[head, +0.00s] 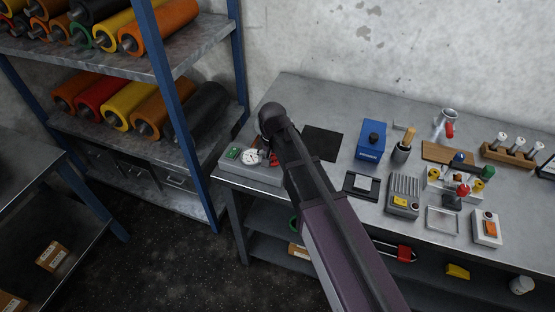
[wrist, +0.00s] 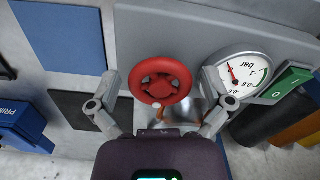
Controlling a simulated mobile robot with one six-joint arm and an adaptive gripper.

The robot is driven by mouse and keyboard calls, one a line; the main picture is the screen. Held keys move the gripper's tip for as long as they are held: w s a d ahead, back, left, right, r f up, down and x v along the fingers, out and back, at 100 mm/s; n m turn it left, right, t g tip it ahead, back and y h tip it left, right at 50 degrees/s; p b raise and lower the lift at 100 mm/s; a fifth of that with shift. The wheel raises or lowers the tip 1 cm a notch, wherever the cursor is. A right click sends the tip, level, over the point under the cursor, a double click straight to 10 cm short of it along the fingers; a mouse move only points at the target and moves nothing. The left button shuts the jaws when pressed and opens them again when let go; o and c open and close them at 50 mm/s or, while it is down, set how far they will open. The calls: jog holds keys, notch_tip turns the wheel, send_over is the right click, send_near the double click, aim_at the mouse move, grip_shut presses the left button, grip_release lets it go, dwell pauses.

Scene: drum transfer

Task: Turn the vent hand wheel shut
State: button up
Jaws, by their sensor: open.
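The red vent hand wheel (wrist: 160,81) shows whole in the wrist view, near the top middle. It is a round rim with spokes and a hub. My gripper (wrist: 160,106) is open, with one finger on each side of the wheel. I cannot tell whether either finger touches the rim. A round white gauge marked in bar (wrist: 236,80) is right of the wheel, with a red needle. In the head view my arm covers most of the wheel; only a bit of red (head: 274,159) shows beside the gauge (head: 250,157).
A green switch (head: 233,153) sits left of the gauge on the same grey unit. A dark mat (head: 322,143) and a blue box (head: 371,141) lie to the right on the bench. A blue-framed rack (head: 172,85) with coloured rollers stands at the left.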

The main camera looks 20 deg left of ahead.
aim_at(275, 158)
jog(key=shift+n, duration=0.4)
jog(key=n, duration=0.3)
jog(key=shift+d+n, duration=0.1)
jog(key=shift+n, duration=0.3)
jog(key=n, duration=0.4)
jog(key=shift+w+d, duration=0.1)
jog(key=shift+w, duration=0.05)
jog(key=n, duration=0.5)
jog(key=shift+w, duration=0.1)
jog(key=n, duration=0.4)
jog(key=shift+w, duration=0.1)
notch_tip(275, 158, up, 14)
jog(key=p, duration=1.4)
jog(key=s+d+f+m+b, duration=0.1)
jog(key=d+m, duration=0.6)
jog(key=d, duration=0.8)
jog(key=s+d+f+m+b, duration=0.1)
jog(key=d+f+m+b, duration=0.1)
jog(key=d+m, duration=0.6)
jog(key=shift+s+d+f, duration=0.2)
jog(key=shift+s+d, duration=0.2)
jog(key=shift+d, duration=3.15)
